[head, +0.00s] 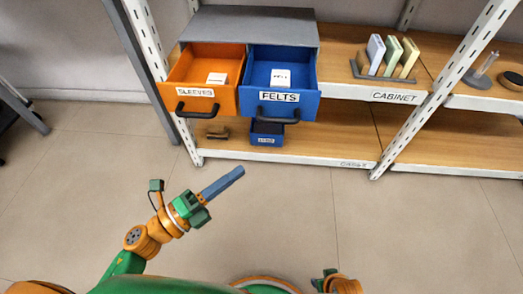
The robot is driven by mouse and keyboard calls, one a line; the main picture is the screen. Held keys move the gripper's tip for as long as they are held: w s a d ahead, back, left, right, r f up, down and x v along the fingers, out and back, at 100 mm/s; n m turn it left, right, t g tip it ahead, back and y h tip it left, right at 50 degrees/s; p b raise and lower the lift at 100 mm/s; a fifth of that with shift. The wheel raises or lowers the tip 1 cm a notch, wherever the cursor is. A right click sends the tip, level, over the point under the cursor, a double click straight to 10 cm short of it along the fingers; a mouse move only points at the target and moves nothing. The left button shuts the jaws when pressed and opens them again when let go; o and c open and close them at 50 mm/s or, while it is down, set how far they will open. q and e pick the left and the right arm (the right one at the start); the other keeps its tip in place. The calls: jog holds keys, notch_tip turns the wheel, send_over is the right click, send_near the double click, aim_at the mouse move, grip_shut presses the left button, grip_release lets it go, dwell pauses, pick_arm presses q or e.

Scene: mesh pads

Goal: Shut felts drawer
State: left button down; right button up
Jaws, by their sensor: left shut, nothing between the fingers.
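The blue felts drawer (304,106) is pulled open from the right side of a grey-topped cabinet (250,25) on the shelf. It has a FELTS label, a dark handle (278,117) on its front and a small white item (280,79) inside. My left gripper (240,172) is shut and empty, its blue-grey fingers pointing up and right. It is in front of and below the drawer, apart from it. Only a piece of my right arm shows at the bottom edge; its fingers are not visible.
The orange sleeves drawer (233,98) beside it is also open, with a white item (217,78) inside. A small blue bin (266,138) sits on the lower shelf. A rack of upright pads (392,58) stands right of the cabinet. White posts (440,90) frame the shelves. The floor in front is clear.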

aim_at(282, 123)
pick_arm(q)
jog(key=w+d, duration=0.2)
jog(key=w, duration=0.1)
jog(key=w+d+r, duration=0.1)
jog(key=w+d, duration=0.1)
jog(key=w, duration=0.2)
jog(key=w+d+r, duration=0.1)
jog(key=w+d, duration=0.1)
jog(key=w, duration=0.1)
jog(key=shift+w+d, duration=0.25)
jog(key=shift+d, duration=0.05)
pick_arm(e)
jog(key=shift+s+f, duration=0.1)
jog(key=shift+s, duration=0.15)
jog(key=shift+d, duration=0.1)
